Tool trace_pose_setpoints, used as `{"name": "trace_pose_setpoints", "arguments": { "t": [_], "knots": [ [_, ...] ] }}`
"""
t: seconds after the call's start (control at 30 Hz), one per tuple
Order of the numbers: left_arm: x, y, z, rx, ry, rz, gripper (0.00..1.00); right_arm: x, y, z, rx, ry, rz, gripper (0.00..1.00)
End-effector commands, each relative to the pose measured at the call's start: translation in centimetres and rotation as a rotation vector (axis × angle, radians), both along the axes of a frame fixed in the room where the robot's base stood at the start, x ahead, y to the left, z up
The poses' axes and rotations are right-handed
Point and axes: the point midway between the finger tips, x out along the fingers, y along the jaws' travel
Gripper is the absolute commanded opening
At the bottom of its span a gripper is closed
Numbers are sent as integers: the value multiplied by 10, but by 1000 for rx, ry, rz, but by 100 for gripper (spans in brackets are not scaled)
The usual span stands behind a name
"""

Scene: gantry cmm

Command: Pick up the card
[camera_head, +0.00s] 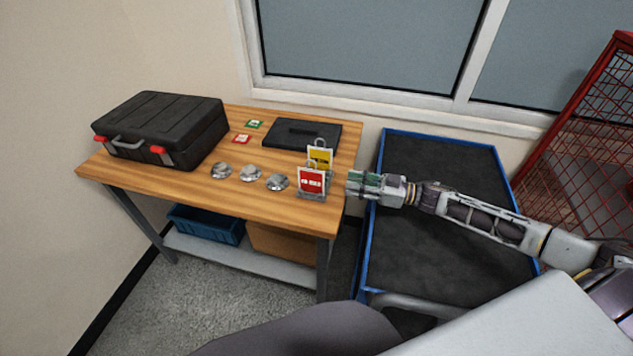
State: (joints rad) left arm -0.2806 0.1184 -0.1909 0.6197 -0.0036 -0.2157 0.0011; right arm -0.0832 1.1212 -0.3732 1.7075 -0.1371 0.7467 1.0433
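Several cards are in view. A red card with white markings (311,181) stands upright at the front right of the wooden table, in or against a small grey holder. A yellow card (320,157) stands upright just behind it. A small green card (254,124) and a small red-and-white card (241,139) lie flat farther back. My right gripper (352,183) is just right of the upright red card, near the table's right edge, with a small gap between them. Its finger opening is too small to make out. My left gripper is not in view.
The wooden table (180,190) also carries a black case (165,125), a flat black item (290,135) and three silver discs (250,173). A blue-edged cart (440,255) stands to the right under my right arm. A red mesh cage (590,130) is at far right.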

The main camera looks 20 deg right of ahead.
Motion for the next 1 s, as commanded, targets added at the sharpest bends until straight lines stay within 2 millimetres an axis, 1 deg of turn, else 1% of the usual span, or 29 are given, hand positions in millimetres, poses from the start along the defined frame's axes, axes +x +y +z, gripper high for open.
{"name": "trace_pose_setpoints", "arguments": {
  "t": [0.3, 0.53, 0.77, 1.0],
  "knots": [
    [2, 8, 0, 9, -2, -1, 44, 0, 0, 0, 0, 0, 0, 29],
    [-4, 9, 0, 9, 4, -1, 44, 2, 3, 0, 1, -1, 0, 29],
    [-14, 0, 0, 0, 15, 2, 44, 11, 15, 1, 2, -1, -1, 29],
    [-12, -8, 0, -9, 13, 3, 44, 21, 31, 1, 1, -2, 0, 29]
  ]
}}
